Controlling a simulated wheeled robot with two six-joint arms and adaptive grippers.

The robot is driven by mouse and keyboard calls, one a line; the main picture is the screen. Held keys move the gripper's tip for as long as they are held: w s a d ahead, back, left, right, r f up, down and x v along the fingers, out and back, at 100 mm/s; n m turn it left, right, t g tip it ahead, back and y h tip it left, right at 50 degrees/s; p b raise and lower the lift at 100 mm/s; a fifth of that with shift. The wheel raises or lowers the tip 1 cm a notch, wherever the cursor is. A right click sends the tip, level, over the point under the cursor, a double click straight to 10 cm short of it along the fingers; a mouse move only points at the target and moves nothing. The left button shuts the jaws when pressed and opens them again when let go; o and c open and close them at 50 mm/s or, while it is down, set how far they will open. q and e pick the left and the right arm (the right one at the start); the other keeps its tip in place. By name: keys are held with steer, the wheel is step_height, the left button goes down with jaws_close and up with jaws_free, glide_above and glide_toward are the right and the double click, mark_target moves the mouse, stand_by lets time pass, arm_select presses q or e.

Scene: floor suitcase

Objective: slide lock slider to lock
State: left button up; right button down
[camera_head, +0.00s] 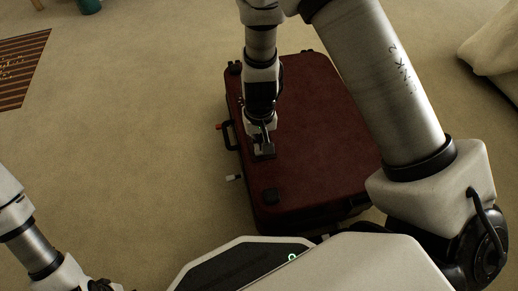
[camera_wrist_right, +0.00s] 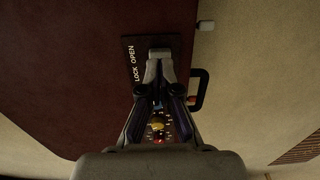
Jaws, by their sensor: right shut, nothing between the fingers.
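The dark red suitcase (camera_head: 320,110) lies flat on the carpet; it also fills the upper left of the right wrist view (camera_wrist_right: 60,70). A black lock plate (camera_wrist_right: 133,45) on its top, near the handle edge, carries the words LOCK and OPEN. My right gripper (camera_head: 264,152) points down at this plate. In the right wrist view its fingertips (camera_wrist_right: 160,62) are shut together over the plate, with nothing seen between them. The lock slider is hidden or cannot be told apart from the fingertips. My left gripper (camera_head: 100,286) shows only partly at the bottom left edge.
A black handle (camera_head: 229,136) stands out from the suitcase's left side. A small white piece (camera_head: 233,178) and a small red piece (camera_head: 219,127) show beside that side. A striped mat (camera_head: 22,68) lies at the far left. Carpet left of the suitcase is clear.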

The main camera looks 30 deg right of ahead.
steer(key=shift+f+b, duration=0.75)
steer(key=shift+f, duration=0.15)
stand_by(0.4)
steer(key=shift+r, duration=0.1)
steer(key=shift+w+p, duration=0.1)
steer(key=shift+p, duration=0.2)
steer(key=shift+w+d+p, duration=0.25)
steer(key=shift+w+p, duration=0.8)
steer(key=shift+p, duration=1.75)
steer(key=shift+w+d+p, duration=0.2)
steer(key=shift+w+p, duration=0.35)
steer(key=shift+p, duration=1.15)
step_height(320, 180, up, 6)
steer(key=p, duration=0.5)
steer(key=shift+p, duration=0.3)
